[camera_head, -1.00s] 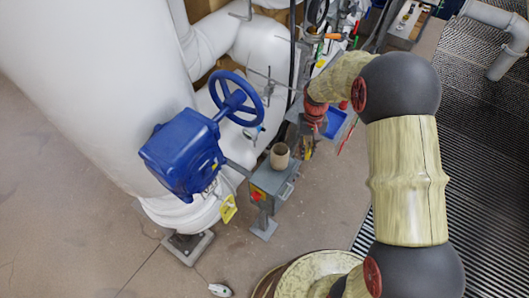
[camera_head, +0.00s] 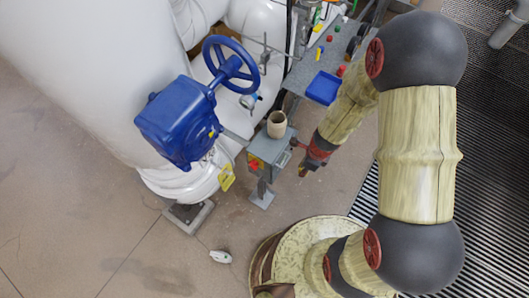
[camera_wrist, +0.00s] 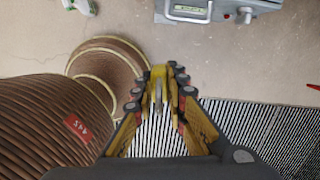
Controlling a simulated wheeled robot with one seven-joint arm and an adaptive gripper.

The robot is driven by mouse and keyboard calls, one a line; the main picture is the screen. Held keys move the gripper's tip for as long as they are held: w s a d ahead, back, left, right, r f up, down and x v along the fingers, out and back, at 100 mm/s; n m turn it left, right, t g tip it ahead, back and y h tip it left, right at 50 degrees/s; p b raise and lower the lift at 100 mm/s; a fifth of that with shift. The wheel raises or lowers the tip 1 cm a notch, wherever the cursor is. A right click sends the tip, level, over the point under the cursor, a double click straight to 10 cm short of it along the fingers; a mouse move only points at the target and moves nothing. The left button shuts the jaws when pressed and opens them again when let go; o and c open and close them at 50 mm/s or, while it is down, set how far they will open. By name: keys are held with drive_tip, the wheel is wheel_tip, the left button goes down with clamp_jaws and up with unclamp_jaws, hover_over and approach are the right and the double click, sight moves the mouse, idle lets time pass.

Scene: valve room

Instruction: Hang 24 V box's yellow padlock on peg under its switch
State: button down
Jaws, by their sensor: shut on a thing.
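My gripper (camera_wrist: 158,100) is shut on a yellow padlock (camera_wrist: 158,72), whose grey shackle shows between the fingers in the wrist view. In the head view, my gripper (camera_head: 306,168) hangs low, just right of a grey switch box on a post (camera_head: 268,148); the padlock is too small to make out there. The box has a red and yellow switch (camera_head: 255,163) on its front. In the wrist view, a grey box (camera_wrist: 212,8) with a small greenish label and a round stub (camera_wrist: 245,14) is cut by the top edge, apart from the padlock. I cannot make out the peg for certain.
A beige cup (camera_head: 277,125) stands on the box. A blue valve actuator (camera_head: 178,122) with handwheel and a yellow tag (camera_head: 227,177) are to the left. A grey bench (camera_head: 312,70) with a blue tray (camera_head: 323,88) is behind. A white object (camera_head: 220,256) lies on the floor.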

drive_tip(key=shift+w+d+m, duration=0.2)
drive_tip(key=shift+w+m, duration=0.2)
drive_tip(key=shift+m, duration=0.4)
drive_tip(key=shift+a, duration=0.1)
drive_tip(key=p, duration=0.1)
hover_over(264, 152)
drive_tip(key=s+d, duration=0.2)
drive_tip(key=shift+w+a, duration=0.15)
drive_tip(key=shift+w, duration=0.1)
drive_tip(key=shift+w+a+f+b, duration=0.2)
drive_tip(key=shift+w+a+f, duration=0.15)
drive_tip(key=shift+f, duration=0.3)
drive_tip(key=shift+w+a+f+b, duration=0.15)
drive_tip(key=shift+w+a+f, duration=0.1)
drive_tip(key=shift+a+f, duration=0.3)
drive_tip(key=shift+d+f, duration=0.15)
drive_tip(key=shift+f, duration=0.2)
drive_tip(key=shift+f, duration=0.25)
drive_tip(key=c, duration=1.8)
unclamp_jaws()
